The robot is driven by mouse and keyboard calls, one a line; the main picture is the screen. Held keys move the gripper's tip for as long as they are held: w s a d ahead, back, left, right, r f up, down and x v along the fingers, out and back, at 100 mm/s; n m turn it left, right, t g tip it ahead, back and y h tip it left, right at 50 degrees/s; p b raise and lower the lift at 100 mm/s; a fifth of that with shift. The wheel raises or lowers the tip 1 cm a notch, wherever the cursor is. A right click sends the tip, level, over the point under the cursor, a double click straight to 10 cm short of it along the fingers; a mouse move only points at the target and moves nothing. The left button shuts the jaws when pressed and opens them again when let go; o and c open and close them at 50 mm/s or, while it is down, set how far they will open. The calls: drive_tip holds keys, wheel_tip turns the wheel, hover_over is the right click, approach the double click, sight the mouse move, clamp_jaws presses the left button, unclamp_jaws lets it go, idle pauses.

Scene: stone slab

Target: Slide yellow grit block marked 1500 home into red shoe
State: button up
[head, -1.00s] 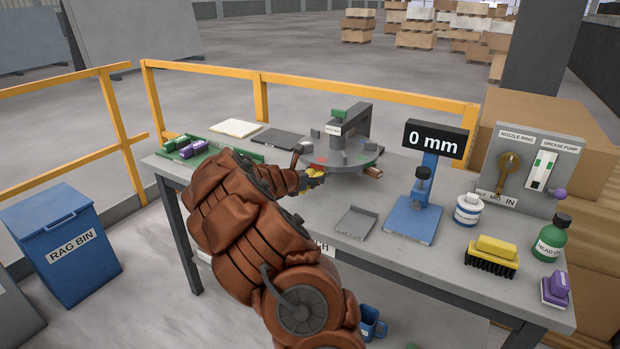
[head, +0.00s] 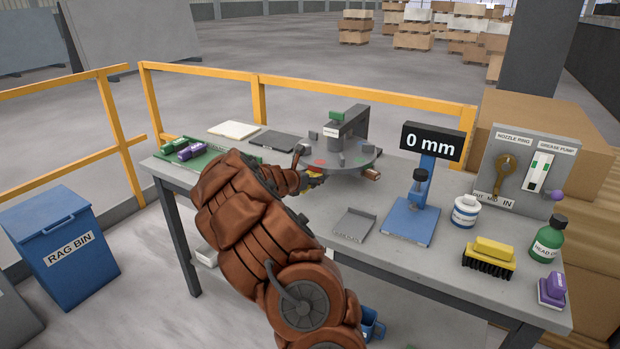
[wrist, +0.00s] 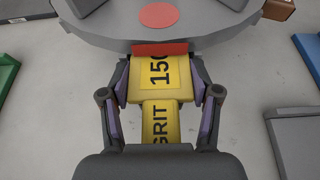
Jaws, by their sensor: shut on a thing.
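My gripper (wrist: 159,98) is shut on the yellow grit block (wrist: 158,95), with a finger on each side of it. The block shows "GRIT" and part of "150"; the rest of the marking is hidden. The block's far end meets the red shoe (wrist: 160,48) at the rim of the grey round head (wrist: 225,40). I cannot tell how deep the block sits in the shoe. In the head view, a bit of the yellow block (head: 315,181) shows by the round head (head: 345,158), and my arm hides most of the gripper.
A green rack (head: 205,158) with green and purple blocks is at the table's left. A grey tray (head: 354,224), blue gauge stand (head: 408,222) reading 0 mm, white jar (head: 466,210), yellow brush (head: 490,258) and green bottle (head: 549,240) stand to the right. A red patch (wrist: 158,15) marks the head's top.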

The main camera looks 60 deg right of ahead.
drive_tip(key=shift+s+a+r, duration=0.1)
idle(0.3)
drive_tip(key=shift+a+r, duration=0.1)
drive_tip(key=shift+a, duration=1.55)
drive_tip(key=shift+a, duration=0.1)
